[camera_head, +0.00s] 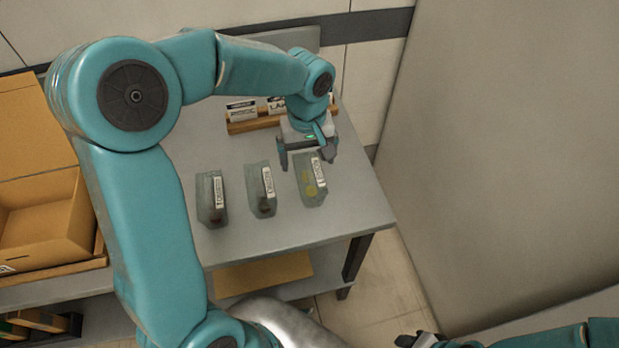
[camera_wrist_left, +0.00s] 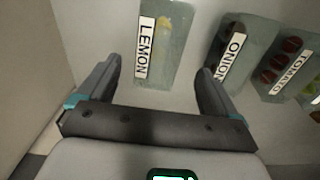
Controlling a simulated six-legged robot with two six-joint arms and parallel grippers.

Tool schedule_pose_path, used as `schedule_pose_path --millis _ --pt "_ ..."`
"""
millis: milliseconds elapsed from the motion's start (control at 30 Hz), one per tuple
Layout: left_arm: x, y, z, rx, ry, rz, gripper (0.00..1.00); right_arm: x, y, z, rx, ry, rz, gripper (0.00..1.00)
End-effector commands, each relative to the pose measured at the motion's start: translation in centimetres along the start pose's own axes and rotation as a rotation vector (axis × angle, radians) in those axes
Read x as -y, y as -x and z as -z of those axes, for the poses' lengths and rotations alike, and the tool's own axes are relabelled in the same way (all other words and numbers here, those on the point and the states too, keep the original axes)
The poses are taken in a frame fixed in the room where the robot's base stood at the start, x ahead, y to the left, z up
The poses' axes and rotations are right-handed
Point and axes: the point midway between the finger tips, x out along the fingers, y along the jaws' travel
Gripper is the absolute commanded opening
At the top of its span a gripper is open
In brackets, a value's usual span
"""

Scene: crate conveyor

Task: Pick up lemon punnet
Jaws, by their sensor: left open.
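The lemon punnet (camera_head: 311,189) is a clear box with a white label and yellow contents. My left gripper (camera_head: 307,162) is open and empty, just above and behind the lemon punnet. Its fingers also show in the left wrist view (camera_wrist_left: 160,85). My right gripper (camera_head: 420,338) shows only partly at the bottom edge.
The onion punnet (camera_head: 261,192) stands left of the lemon one, and the tomato punnet (camera_head: 211,200) left of that. A wooden rack with cards (camera_head: 243,125) stands at the back. An open cardboard box (camera_head: 40,225) is at the left. The table's front right is clear.

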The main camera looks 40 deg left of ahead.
Motion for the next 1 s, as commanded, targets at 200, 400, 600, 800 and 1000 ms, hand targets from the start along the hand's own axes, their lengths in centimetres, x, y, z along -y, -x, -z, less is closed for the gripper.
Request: schedule_pose_path --millis 200,400,600,800,1000 --pt "-0.2 -3.2 0.1 0.006 0.000 0.005 0.93 0.3 0.7 0.0 0.000 0.001 0.000 0.43" --pt "-0.2 -5.1 0.3 0.002 0.001 0.001 0.93 0.2 0.7 0.0 0.000 0.000 0.000 0.43" --pt "-0.2 -5.1 0.3 0.001 0.001 0.000 0.93 0.2 0.7 0.0 0.000 0.000 0.000 0.43" --pt "-0.2 -5.1 0.3 0.001 0.001 0.000 0.38 0.2 0.7 0.0 0.000 0.000 0.000 0.43" --pt "-0.2 -5.1 0.3 0.001 0.001 0.000 0.38 0.2 0.7 0.0 0.000 0.000 0.000 0.43"
